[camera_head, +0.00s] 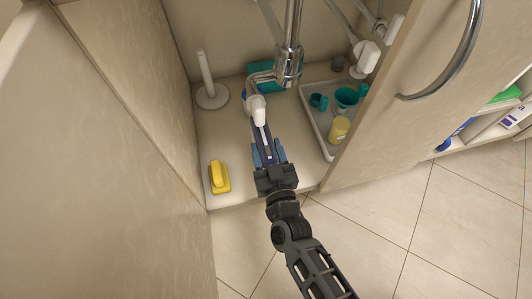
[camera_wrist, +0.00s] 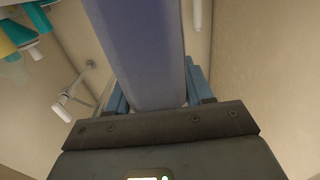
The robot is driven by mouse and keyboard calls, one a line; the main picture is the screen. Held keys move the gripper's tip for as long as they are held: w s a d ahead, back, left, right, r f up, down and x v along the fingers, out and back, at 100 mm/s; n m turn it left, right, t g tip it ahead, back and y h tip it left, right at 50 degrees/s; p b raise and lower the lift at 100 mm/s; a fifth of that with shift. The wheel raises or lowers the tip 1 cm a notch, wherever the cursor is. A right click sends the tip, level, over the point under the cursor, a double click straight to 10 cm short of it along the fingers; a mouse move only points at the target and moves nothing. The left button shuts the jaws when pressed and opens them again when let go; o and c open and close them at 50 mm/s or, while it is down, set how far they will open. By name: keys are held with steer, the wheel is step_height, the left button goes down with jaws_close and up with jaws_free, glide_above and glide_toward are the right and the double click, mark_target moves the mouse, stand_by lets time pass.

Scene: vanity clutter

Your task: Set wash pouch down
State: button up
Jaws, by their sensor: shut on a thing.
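The wash pouch (camera_head: 261,132) is a blue-purple, narrow-looking thing in the head view, inside the open cabinet under the chrome pipe. My gripper (camera_head: 268,153) is shut on it, with a blue finger on each side. In the wrist view the pouch (camera_wrist: 140,45) is a broad blue-purple slab rising between the fingers of my gripper (camera_wrist: 158,95). A white piece (camera_head: 258,108) shows at the pouch's far end; I cannot tell whether it belongs to it. I cannot tell whether the pouch touches the cabinet floor (camera_head: 220,140), as its underside is hidden.
A yellow brush-like thing (camera_head: 219,177) lies front left. A white upright holder (camera_head: 208,85) stands back left. A grey tray (camera_head: 316,118) on the right holds teal cups (camera_head: 346,98) and a yellow bottle (camera_head: 338,129). A teal box (camera_head: 264,76) is behind. Cabinet doors flank the opening.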

steer(key=shift+w, duration=0.25)
steer(key=f+b, duration=0.2)
steer(key=shift+w+a+f+b, duration=0.15)
steer(key=shift+w+f+b, duration=0.15)
steer(key=shift+w+f, duration=0.1)
steer(key=shift+f, duration=0.3)
steer(key=shift+f+b, duration=0.15)
steer(key=shift+b, duration=0.2)
steer(key=o, duration=1.2)
